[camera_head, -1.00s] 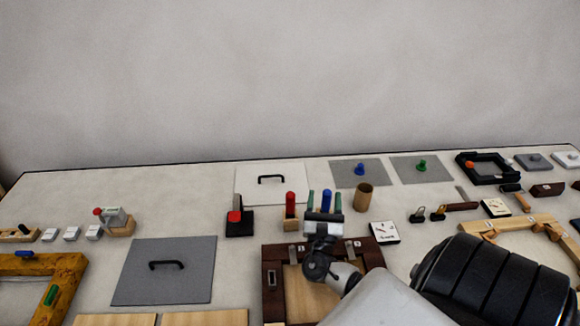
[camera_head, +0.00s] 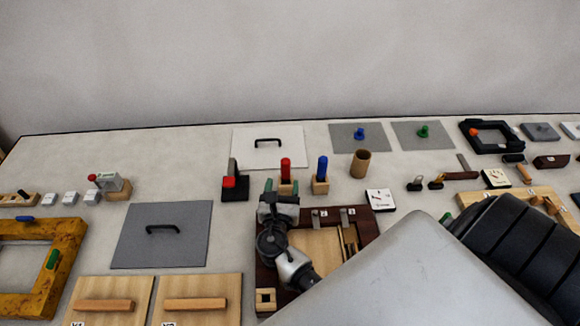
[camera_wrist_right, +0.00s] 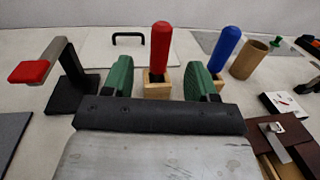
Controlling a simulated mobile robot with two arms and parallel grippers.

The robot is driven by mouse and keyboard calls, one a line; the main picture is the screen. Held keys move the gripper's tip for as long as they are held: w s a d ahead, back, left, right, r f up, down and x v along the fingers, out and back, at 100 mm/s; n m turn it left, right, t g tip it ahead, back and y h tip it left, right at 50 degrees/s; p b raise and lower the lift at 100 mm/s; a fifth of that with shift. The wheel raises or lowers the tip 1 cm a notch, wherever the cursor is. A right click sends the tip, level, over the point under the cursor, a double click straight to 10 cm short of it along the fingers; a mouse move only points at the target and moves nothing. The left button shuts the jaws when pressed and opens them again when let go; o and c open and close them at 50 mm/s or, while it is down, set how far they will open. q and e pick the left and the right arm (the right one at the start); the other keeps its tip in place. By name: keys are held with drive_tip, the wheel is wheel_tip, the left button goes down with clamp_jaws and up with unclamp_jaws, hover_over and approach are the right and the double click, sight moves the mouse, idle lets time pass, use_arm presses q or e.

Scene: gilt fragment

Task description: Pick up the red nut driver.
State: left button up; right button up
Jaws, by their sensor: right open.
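The red nut driver (camera_head: 286,168) stands upright in a small wooden block on the table, and only its red handle shows clearly. In the right wrist view the red nut driver (camera_wrist_right: 161,47) rises beyond my right gripper, between its two green fingers as seen from there. My right gripper (camera_head: 280,198) is open and empty, in front of the block in the head view; its fingers also show in the wrist view (camera_wrist_right: 160,78). The blue-handled driver (camera_head: 322,168) stands in its own wooden block just to the right. My left gripper is out of view.
A black stand with a red pad (camera_head: 234,184) is close on the left. A wooden cup (camera_head: 361,163) stands to the right. A white panel with a black handle (camera_head: 292,154) lies behind. A dark framed board (camera_head: 368,226) lies in front, under my right arm.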

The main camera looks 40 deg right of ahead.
sight(285, 170)
drive_tip(key=b+x, duration=0.1)
drive_tip(key=x, duration=0.8)
drive_tip(key=shift+f, duration=0.1)
drive_tip(key=shift+s, duration=0.1)
drive_tip(key=c, duration=1)
